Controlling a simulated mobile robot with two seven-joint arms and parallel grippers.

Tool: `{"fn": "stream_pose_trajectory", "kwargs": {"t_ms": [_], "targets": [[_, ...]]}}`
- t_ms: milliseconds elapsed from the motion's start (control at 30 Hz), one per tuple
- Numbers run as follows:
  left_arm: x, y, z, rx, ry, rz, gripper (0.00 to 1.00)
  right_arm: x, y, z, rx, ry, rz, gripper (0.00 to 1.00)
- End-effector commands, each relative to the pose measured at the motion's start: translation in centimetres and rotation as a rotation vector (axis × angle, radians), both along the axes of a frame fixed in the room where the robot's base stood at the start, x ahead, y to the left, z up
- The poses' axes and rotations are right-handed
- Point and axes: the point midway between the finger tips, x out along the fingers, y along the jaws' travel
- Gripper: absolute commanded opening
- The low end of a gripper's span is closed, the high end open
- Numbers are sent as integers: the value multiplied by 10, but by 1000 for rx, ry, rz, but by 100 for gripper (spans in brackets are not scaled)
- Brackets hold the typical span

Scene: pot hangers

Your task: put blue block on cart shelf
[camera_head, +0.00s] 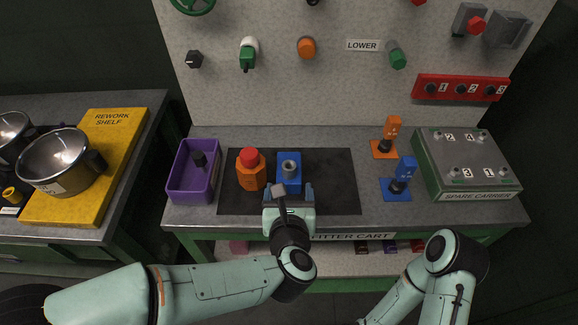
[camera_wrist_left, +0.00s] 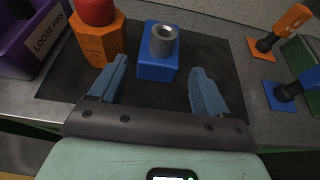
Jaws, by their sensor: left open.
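The blue block (camera_head: 289,164) stands on the dark mat on the cart top, with a grey metal ring on its top. It also shows in the left wrist view (camera_wrist_left: 157,70). My left gripper (camera_head: 289,188) is open at the block's near side. In the left wrist view its blue fingers (camera_wrist_left: 160,73) are spread to either side of the block's near end, with gaps on both sides. The cart shelf (camera_head: 335,262) is the lower level under the FITTER CART label, partly hidden by my arms. My right arm shows at the lower right; its gripper is out of view.
An orange block with a red top (camera_head: 251,171) stands close left of the blue block. A purple bin (camera_head: 183,193) is further left. Orange (camera_head: 383,150) and blue (camera_head: 397,190) stands and a spare carrier (camera_head: 465,180) are right. Small items sit on the shelf.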

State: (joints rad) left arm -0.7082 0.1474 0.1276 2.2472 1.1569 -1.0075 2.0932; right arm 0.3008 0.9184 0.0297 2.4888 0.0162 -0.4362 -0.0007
Motion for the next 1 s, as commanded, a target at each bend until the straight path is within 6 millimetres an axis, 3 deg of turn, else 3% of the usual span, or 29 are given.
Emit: {"fn": "stream_pose_trajectory", "kwargs": {"t_ms": [200, 467, 700, 1000], "targets": [[37, 0, -17, 1, 3, 2, 77, 2, 0, -3, -1, -5, -2, 79], [55, 0, -26, 2, 2, 0, 77, 3, -1, -4, -3, -9, -3, 79], [86, 0, -42, 2, 2, -1, 77, 5, -2, -6, -6, -15, -6, 79], [95, 0, -45, 1, 0, -2, 77, 6, -2, -6, -6, -16, -6, 79]]}}
